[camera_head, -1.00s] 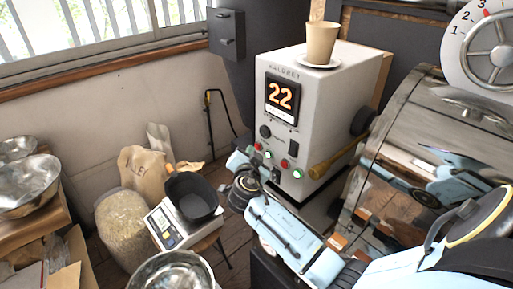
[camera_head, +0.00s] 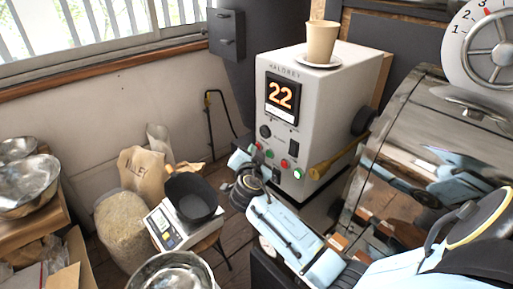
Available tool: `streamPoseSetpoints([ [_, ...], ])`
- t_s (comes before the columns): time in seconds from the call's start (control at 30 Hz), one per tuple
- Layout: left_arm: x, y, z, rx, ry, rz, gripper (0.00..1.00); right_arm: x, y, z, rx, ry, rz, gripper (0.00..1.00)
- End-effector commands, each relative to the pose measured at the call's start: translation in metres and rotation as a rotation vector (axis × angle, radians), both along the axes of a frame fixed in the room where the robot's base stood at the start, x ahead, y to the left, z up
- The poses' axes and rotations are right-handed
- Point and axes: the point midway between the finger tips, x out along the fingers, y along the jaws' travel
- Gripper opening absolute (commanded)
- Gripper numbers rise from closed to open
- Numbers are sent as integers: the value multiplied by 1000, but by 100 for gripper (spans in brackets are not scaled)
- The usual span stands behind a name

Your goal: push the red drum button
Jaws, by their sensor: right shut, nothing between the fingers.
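The white control box (camera_head: 314,115) carries a row of small buttons low on its front. A red button (camera_head: 284,163) sits there, between a green one (camera_head: 269,154) at its left and another green one (camera_head: 298,173) at its right. The button labels are too small to read. My right gripper (camera_head: 239,158) is shut and empty, just left of the box's lower front, apart from this red button. Its fingertips are small and partly hidden by my wrist. My left gripper is out of view.
A paper cup on a saucer (camera_head: 319,61) stands on the box. A wooden handle (camera_head: 330,166) and the steel drum (camera_head: 425,130) are at the right. A scale (camera_head: 165,229) with a black pan (camera_head: 193,198) and a bean sack (camera_head: 122,225) stand at the left.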

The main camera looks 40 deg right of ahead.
Motion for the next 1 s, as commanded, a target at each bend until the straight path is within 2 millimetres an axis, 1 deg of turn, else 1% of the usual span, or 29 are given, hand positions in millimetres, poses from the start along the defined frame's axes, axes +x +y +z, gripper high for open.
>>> streamPoseSetpoints([
  [0.3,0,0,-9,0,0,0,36,-1,14,-1,2,-1,-1,0],
  [0.67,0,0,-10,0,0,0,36,-2,17,0,1,-1,0,0],
  [1.0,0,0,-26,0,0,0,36,-4,49,-3,2,-1,1,0],
])
